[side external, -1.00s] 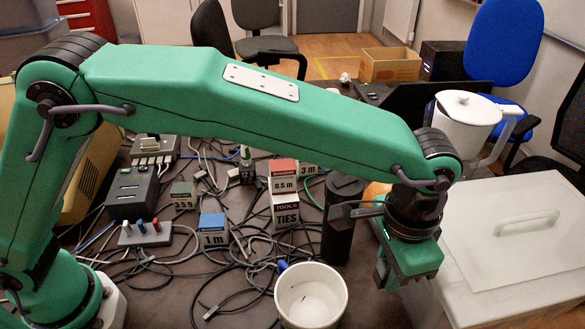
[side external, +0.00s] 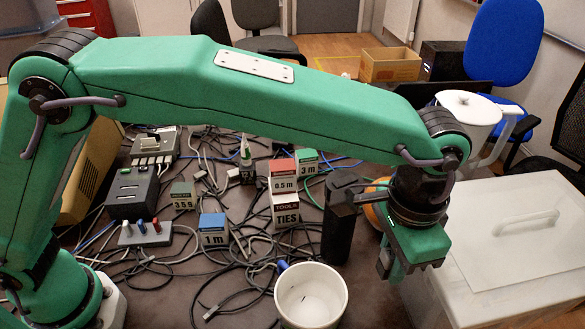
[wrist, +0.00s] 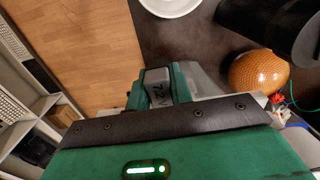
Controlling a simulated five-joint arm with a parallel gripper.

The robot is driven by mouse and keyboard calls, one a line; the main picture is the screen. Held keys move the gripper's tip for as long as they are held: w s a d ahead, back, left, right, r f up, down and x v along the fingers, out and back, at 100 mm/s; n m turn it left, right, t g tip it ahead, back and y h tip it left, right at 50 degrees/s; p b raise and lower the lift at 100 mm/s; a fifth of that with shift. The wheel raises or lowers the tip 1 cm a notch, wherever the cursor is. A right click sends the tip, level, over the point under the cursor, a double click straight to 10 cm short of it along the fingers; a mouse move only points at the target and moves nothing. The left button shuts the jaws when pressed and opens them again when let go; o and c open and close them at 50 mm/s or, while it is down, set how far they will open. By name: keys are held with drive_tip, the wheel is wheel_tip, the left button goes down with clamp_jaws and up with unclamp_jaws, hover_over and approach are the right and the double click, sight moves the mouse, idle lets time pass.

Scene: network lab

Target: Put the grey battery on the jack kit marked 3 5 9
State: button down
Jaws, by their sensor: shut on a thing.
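The grey battery (wrist: 158,88), with dark lettering on it, sits between the two green fingers of my gripper (wrist: 160,86) in the wrist view. My gripper (side external: 397,268) is shut on it at the right of the side external view, above the table's right side by the clear-lidded box. The battery cannot be made out in the side view. The jack kit marked 3 5 9 (side external: 183,201) is a small box with a dark green top. It stands on the table at centre left, far to the left of my gripper, with nothing visible on top.
A black cylinder (side external: 338,225) stands just left of my gripper, with an orange ball-like thing (wrist: 258,72) near it. A white tub (side external: 311,299) stands at the front. The 1 m box (side external: 213,236), TIES box (side external: 286,212) and loose cables crowd the middle.

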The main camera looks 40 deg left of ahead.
wheel_tip(320, 180, up, 3)
drive_tip(key=shift+r, duration=0.2)
drive_tip(key=shift+w+a+r, duration=0.15)
drive_tip(key=shift+a+r, duration=0.05)
drive_tip(key=shift+r, duration=0.6)
drive_tip(key=w+a+r+n, duration=0.1)
drive_tip(key=w+a+n, duration=0.1)
drive_tip(key=a, duration=0.4)
drive_tip(key=w+a+r+n, duration=0.1)
drive_tip(key=w+a+n, duration=0.15)
drive_tip(key=a, duration=0.35)
drive_tip(key=n, duration=1.3)
hover_over(182, 187)
wheel_tip(182, 187, down, 15)
drive_tip(key=shift+s+r, duration=0.1)
drive_tip(key=shift+r, duration=0.05)
drive_tip(key=shift+f, duration=2)
drive_tip(key=shift+f, duration=0.15)
